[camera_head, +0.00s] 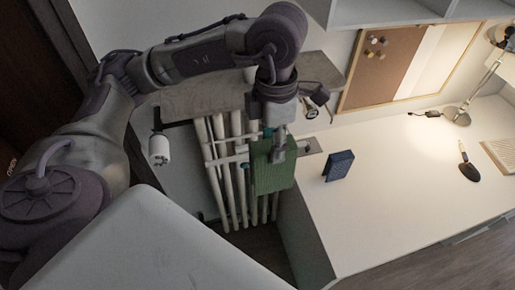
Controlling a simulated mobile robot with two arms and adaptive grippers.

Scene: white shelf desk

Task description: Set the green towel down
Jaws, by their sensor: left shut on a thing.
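The green towel (273,176) hangs as a flat, upright panel below my left gripper (277,150), in the middle of the head view. My left gripper is shut on its upper part. The towel is in front of the white rack of pipes or bars and next to the left end of the white desk (400,195). I cannot tell whether it touches either one. My right gripper is not in view.
A dark blue box-like object (339,165) stands on the desk near its left end. White vertical pipes (215,170) stand left of the towel. The desk's middle is clear.

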